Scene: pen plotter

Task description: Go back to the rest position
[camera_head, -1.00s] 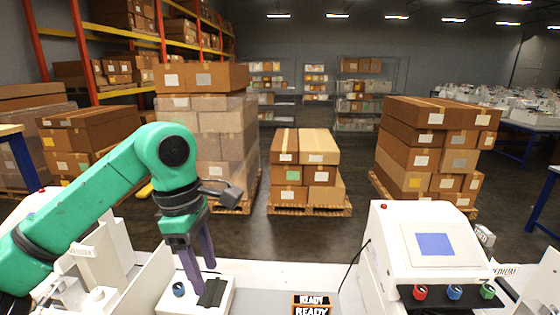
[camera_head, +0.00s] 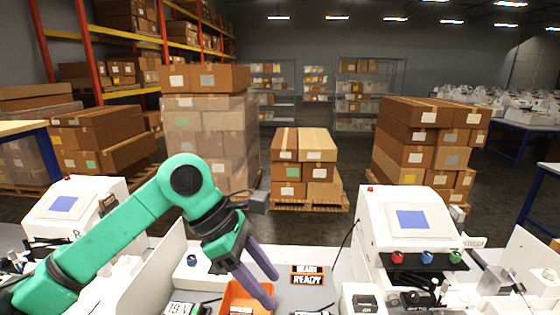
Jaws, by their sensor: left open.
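My left arm, green, comes in from the left, and its left gripper (camera_head: 271,290) has two purple fingers pointing down and to the right, spread apart. It is open with nothing between the fingers. The fingertips are over or just beside an orange tray (camera_head: 231,298) at the bottom of the view; I cannot tell if they touch it. My right gripper does not show.
A white machine with a blue screen (camera_head: 411,220) and coloured knobs stands right of the gripper; another (camera_head: 66,206) stands at left. A READY sign (camera_head: 307,280) lies close right of the fingers. A white panel (camera_head: 160,272) stands left. Boxes on pallets (camera_head: 305,165) are behind.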

